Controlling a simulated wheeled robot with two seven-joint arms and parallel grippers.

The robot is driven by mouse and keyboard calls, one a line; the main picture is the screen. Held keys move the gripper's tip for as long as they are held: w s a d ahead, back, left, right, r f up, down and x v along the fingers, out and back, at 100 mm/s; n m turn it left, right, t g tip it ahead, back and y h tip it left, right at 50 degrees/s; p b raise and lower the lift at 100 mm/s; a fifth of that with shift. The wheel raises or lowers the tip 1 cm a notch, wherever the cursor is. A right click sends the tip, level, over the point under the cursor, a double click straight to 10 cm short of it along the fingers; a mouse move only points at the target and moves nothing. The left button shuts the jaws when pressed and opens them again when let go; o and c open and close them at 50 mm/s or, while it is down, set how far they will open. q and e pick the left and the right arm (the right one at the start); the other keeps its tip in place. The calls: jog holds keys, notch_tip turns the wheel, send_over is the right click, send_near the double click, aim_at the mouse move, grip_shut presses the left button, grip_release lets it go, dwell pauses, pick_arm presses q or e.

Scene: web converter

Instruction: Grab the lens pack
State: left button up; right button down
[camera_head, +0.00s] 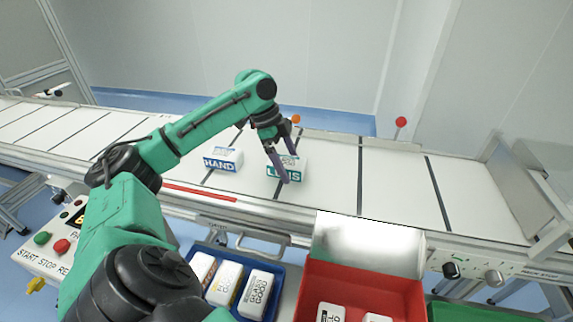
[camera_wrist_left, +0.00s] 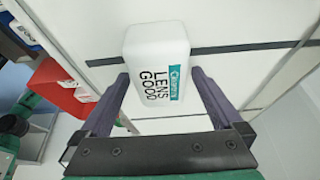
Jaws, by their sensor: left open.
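The lens pack (camera_head: 299,173) is a white box with a teal band and lettering, lying on the white conveyor belt. My left gripper (camera_head: 287,166) is open above it, its dark purple fingers reaching down over the pack and hiding part of it. In the left wrist view the lens pack (camera_wrist_left: 157,50) reads "LENS GOOD" and sits between the two spread fingers (camera_wrist_left: 160,78). Whether the fingers touch it I cannot tell. My right gripper is not in view.
A white pack marked "HAND" (camera_head: 223,159) lies on the belt just left. In front of the conveyor stand a blue tray (camera_head: 273,306) with several white packs, a red bin (camera_head: 372,290) with white packs, and a green bin (camera_head: 465,313). The belt (camera_head: 400,185) is clear to the right.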

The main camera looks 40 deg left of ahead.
pick_arm(q)
jog(key=shift+f, duration=0.1)
jog(key=c, duration=1.5)
jog(key=shift+o, duration=0.2)
